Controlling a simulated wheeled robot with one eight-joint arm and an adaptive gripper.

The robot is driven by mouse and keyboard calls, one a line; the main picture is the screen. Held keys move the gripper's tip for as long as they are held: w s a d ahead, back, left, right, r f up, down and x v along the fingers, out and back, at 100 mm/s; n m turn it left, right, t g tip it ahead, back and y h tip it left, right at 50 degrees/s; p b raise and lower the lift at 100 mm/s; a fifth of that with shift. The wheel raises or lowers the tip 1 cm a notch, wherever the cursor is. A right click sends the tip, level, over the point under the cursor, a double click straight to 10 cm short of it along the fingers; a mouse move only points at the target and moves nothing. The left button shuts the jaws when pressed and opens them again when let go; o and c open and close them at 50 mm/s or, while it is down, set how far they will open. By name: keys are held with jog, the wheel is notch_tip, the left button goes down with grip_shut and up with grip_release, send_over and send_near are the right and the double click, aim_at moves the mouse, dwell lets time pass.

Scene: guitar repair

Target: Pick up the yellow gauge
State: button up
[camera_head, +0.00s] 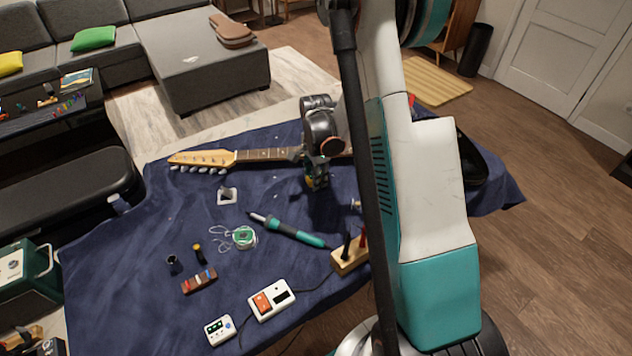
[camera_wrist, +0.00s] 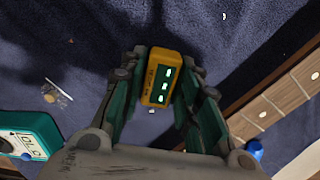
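The fingers are open and appear apart from the gauge. In the head view my gripper (camera_head: 317,180) points down over the blue cloth, just in front of the guitar neck. The gauge is mostly hidden there by the gripper.
The guitar (camera_head: 215,159) lies close behind my gripper; its fretboard (camera_wrist: 282,103) is at right in the wrist view. A teal device (camera_wrist: 28,135) is at lower left there. A soldering iron (camera_head: 290,232), wire spool (camera_head: 243,237) and white-and-red box (camera_head: 271,300) lie nearer the front.

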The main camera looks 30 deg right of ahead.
jog(key=shift+r, duration=0.1)
grip_shut()
notch_tip(320, 180, up, 20)
jog(key=p, duration=0.6)
jog(key=shift+p, duration=0.35)
